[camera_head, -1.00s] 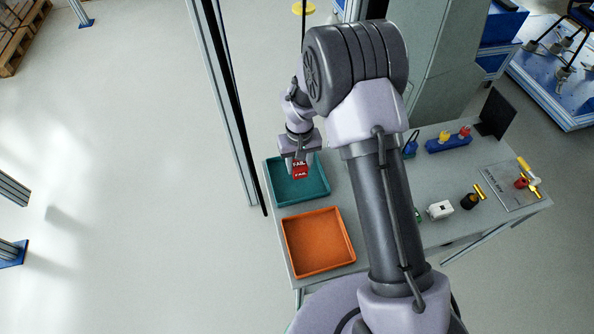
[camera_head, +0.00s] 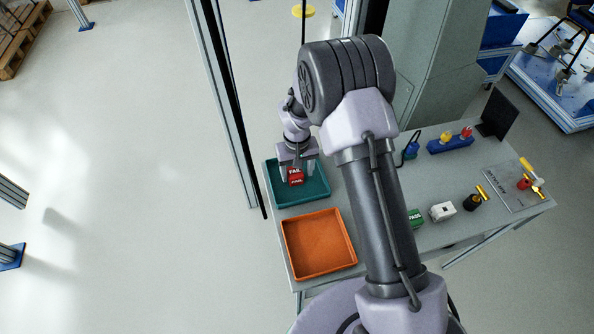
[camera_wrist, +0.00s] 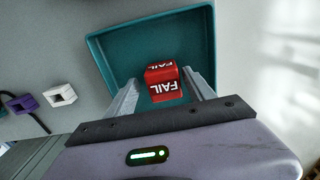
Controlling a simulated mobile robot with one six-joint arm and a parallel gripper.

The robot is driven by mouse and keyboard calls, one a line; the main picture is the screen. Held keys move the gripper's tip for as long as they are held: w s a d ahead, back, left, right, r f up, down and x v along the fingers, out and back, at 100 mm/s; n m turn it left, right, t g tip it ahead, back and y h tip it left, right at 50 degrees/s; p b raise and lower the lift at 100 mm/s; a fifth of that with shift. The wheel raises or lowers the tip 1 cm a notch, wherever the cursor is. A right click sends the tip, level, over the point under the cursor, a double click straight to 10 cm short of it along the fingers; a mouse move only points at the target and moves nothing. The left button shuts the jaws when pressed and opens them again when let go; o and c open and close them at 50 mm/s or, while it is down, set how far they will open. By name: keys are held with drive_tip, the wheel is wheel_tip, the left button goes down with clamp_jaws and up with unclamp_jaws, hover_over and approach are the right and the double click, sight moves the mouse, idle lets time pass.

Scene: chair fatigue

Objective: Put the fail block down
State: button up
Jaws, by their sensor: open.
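The red fail block (camera_head: 296,176), with white FAIL lettering, sits in the teal tray (camera_head: 315,196) at the back left of the table. In the wrist view the fail block (camera_wrist: 163,82) rests on the floor of the teal tray (camera_wrist: 110,62). My gripper (camera_head: 298,172) is over the tray. In the wrist view my gripper (camera_wrist: 160,88) is open, with one finger on each side of the block and a gap visible between fingers and block.
An empty orange tray (camera_head: 318,243) lies in front of the teal one. To the right are a green pass block (camera_head: 416,218), a white block (camera_head: 442,211) and a blue holder (camera_head: 450,143). A metal post (camera_head: 229,95) stands left of the table.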

wheel_tip(320, 180, up, 17)
drive_tip(key=p, duration=0.4)
wheel_tip(320, 180, up, 12)
drive_tip(key=m+t, duration=0.2)
hover_over(300, 172)
drive_tip(key=s+d, duration=0.3)
drive_tip(key=s, duration=0.3)
drive_tip(key=s+d+r+m+t+y, duration=0.1)
drive_tip(key=s+r, duration=0.3)
drive_tip(key=s, duration=0.6)
drive_tip(key=s+d+r+m+t+y, duration=0.1)
drive_tip(key=s+r+m+t, duration=0.1)
drive_tip(key=s+r, duration=0.3)
drive_tip(key=s+m, duration=0.1)
drive_tip(key=s, duration=0.3)
drive_tip(key=shift+s+d+m+t, duration=0.3)
drive_tip(key=shift+s+d+t, duration=0.1)
wheel_tip(300, 172, down, 9)
drive_tip(key=b, duration=0.9)
drive_tip(key=shift+b, duration=0.3)
